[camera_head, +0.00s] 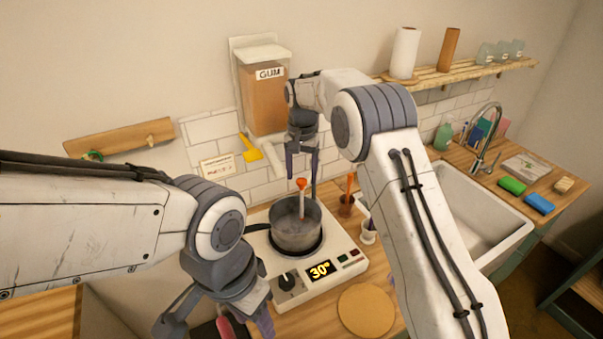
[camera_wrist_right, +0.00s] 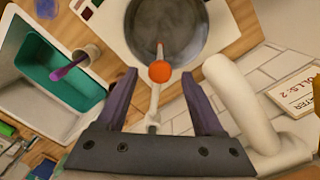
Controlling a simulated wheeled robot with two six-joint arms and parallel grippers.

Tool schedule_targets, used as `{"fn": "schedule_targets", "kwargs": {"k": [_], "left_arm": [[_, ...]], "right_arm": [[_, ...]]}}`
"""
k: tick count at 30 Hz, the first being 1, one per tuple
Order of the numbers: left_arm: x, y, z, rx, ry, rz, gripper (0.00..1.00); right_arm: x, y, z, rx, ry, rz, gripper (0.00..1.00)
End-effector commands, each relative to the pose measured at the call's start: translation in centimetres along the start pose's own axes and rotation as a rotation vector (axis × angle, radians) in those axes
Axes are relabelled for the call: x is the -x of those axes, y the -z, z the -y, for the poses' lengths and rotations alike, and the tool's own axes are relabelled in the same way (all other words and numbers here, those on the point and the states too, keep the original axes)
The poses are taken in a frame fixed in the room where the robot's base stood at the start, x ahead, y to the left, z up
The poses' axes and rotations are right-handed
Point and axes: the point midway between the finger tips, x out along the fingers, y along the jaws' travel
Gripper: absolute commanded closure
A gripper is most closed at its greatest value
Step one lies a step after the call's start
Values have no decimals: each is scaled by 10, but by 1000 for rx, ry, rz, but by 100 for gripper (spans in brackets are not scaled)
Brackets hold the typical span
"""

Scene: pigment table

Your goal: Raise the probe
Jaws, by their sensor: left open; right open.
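The probe is a thin rod with an orange knob (camera_head: 301,183). It stands in the grey metal pot (camera_head: 296,232) on the white hot plate (camera_head: 335,268), whose display reads 30°. My right gripper (camera_head: 302,168) is open, pointing down just above the knob. In the right wrist view the knob (camera_wrist_right: 159,71) appears between the spread purple fingers of the right gripper (camera_wrist_right: 158,80), with gaps on both sides. My left gripper (camera_head: 218,322) is open and empty at the lower left, beside the hot plate. Its fingertips are partly cut off by the frame.
A GUM dispenser (camera_head: 265,97) with a yellow lever (camera_head: 250,150) hangs behind the pot. A white bent tube (camera_wrist_right: 235,100) is close beside the right gripper. Small cups (camera_head: 368,232) stand right of the pot. A round cork mat (camera_head: 366,310) lies in front; the sink (camera_head: 470,215) is right.

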Motion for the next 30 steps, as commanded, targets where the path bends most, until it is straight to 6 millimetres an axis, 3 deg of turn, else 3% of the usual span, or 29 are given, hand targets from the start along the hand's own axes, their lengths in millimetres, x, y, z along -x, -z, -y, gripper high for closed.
{"fn": "schedule_targets", "kwargs": {"k": [12,13,18,30], "left_arm": [[4,0,0,-1,0,0,50],[4,0,0,-1,0,0,50],[4,0,0,-1,0,0,50],[4,0,0,-1,0,0,50]], "right_arm": [[-12,0,0,0,1,-1,31],[-12,0,0,0,1,-1,34],[-12,0,0,0,1,-1,100],[-12,0,0,0,1,-1,100]]}}
